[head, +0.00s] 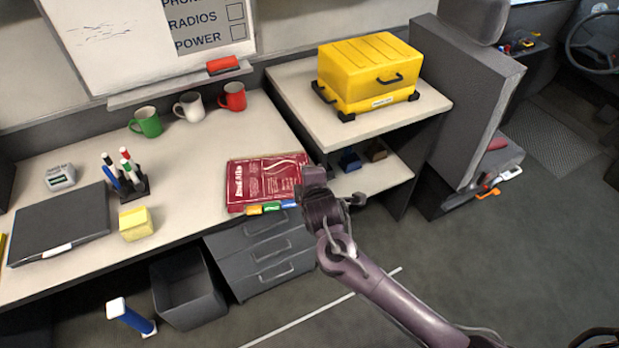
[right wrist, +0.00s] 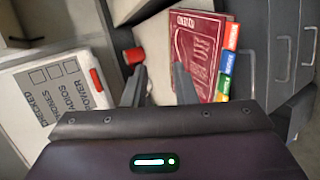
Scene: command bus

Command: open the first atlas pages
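The atlas (head: 262,181) is a dark red book with pale lettering, lying shut near the desk's front right corner. Orange, green and blue tabs (head: 271,208) stick out along its front edge. The atlas also shows in the right wrist view (right wrist: 198,50), with its tabs on the right. My right gripper (head: 313,178) is over the atlas's right edge in the head view. In the right wrist view its two fingers (right wrist: 159,82) are apart with nothing held; one finger overlaps the atlas's lower left part. Contact cannot be told. My left gripper is in neither view.
Green (head: 146,122), white (head: 189,106) and red (head: 232,96) mugs stand behind the atlas. A yellow case (head: 369,75) sits on the higher shelf at right. Pens (head: 125,178), yellow notes (head: 136,223) and a black laptop (head: 58,223) are left. Drawers (head: 262,255) are below.

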